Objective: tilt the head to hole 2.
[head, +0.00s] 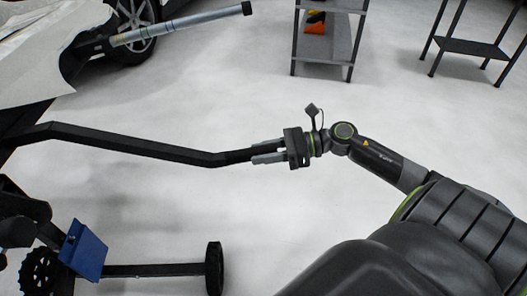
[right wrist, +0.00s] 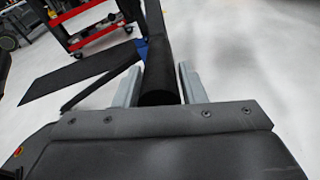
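A long black bar (head: 140,146) runs from the black stand at the left edge to my right gripper in the head view. My right gripper (head: 266,152) has its two grey fingers on either side of the bar's dark end. In the right wrist view the bar (right wrist: 160,70) passes between the fingers of the gripper (right wrist: 160,88), close against both, and the gripper looks shut on it. The part that the bar joins is cut off at the left. No numbered holes can be made out. My left gripper is not in view.
The stand has a blue block (head: 83,250) and a wheeled foot (head: 214,268). A silver tube (head: 180,27) and a white sheet (head: 40,50) are at upper left, near a car wheel. Shelves (head: 328,40) stand behind. A red cart (right wrist: 95,22) shows in the wrist view. The middle floor is clear.

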